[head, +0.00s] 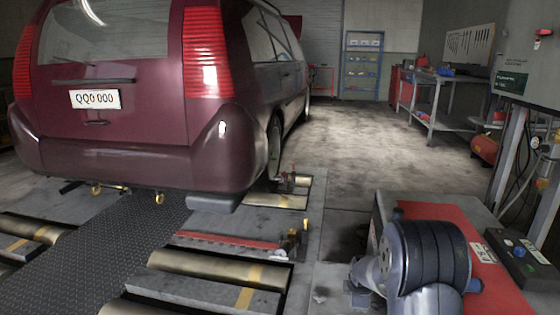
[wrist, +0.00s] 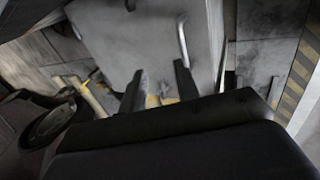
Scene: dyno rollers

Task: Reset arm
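My arm shows folded at the lower right of the head view, beside a red-topped surface (head: 500,278). Only its rounded dark and grey links are visible there, and my gripper is out of that view. In the wrist view, my gripper (wrist: 159,78) has two dark fingers standing apart with a clear gap between them. Nothing is held in the gap. Beyond the fingers are a pale grey panel (wrist: 140,40) and a bit of yellow. The wrist picture is tilted and partly blocked by the dark gripper body.
A maroon car (head: 150,140) stands at the left with metal rollers (head: 215,270) behind it. A workbench (head: 440,115) and blue shelf rack (head: 362,65) stand farther back. A control cabinet (head: 520,50) is at right. Open floor (head: 390,155) lies in the middle.

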